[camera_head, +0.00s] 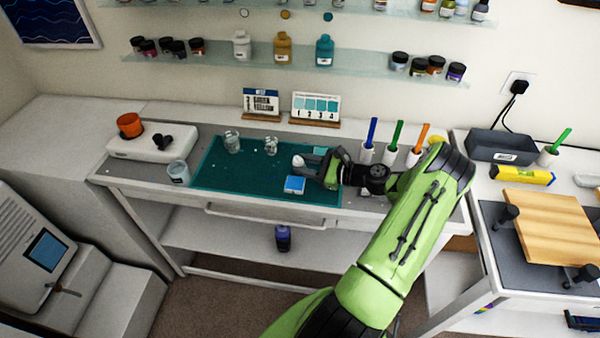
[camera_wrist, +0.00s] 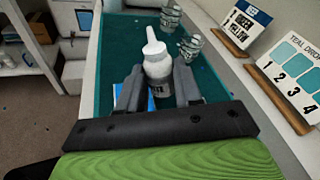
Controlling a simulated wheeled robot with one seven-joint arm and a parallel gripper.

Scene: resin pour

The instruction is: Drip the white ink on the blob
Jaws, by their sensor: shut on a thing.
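My gripper (camera_head: 314,171) is shut on a small white ink bottle (camera_head: 298,162) over the right part of the teal mat (camera_head: 222,178). In the wrist view the bottle (camera_wrist: 157,68) sits between the two dark fingers (camera_wrist: 158,88), its pointed white nozzle toward the far end of the mat. I cannot tell how far it is tilted or its height over the mat. A blue and white square item (camera_head: 294,185) lies on the mat just in front of the gripper. Two clear cups (camera_head: 232,142) (camera_head: 271,146) stand at the mat's back. I cannot make out the blob.
Another clear cup (camera_head: 178,172) stands left of the mat, near a white device (camera_head: 150,143) with an orange cup (camera_head: 130,125). Two label cards (camera_head: 262,102) (camera_head: 316,107) stand behind. Upright colored tools (camera_head: 397,137) stand to the right. The mat's left front is clear.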

